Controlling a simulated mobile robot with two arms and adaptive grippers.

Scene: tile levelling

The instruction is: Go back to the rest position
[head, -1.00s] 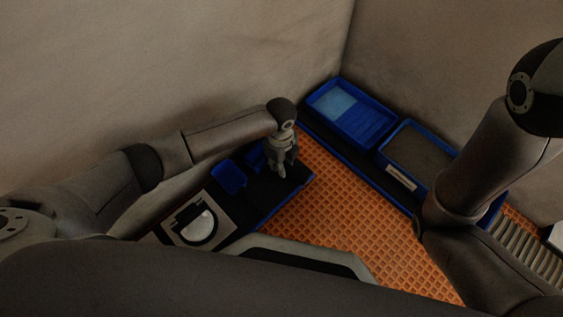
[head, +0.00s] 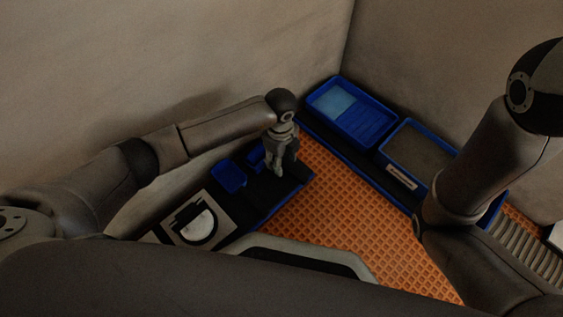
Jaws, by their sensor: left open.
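My left gripper (head: 275,168) points down over the dark tool tray (head: 262,205) at the left of the orange floor. It is open, and I see nothing held in it. A blue object (head: 254,157) is just left of it, and a blue cup-like container (head: 229,176) stands further left. My right arm comes down at the right side of the head view. Its gripper is not in view.
The orange waffle-patterned floor (head: 325,220) is open in the middle. A blue tray with water (head: 372,125) and a blue tray with grey-brown filling (head: 427,139) stand along the back right wall. A pale board with a round white piece (head: 199,222) lies at the left.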

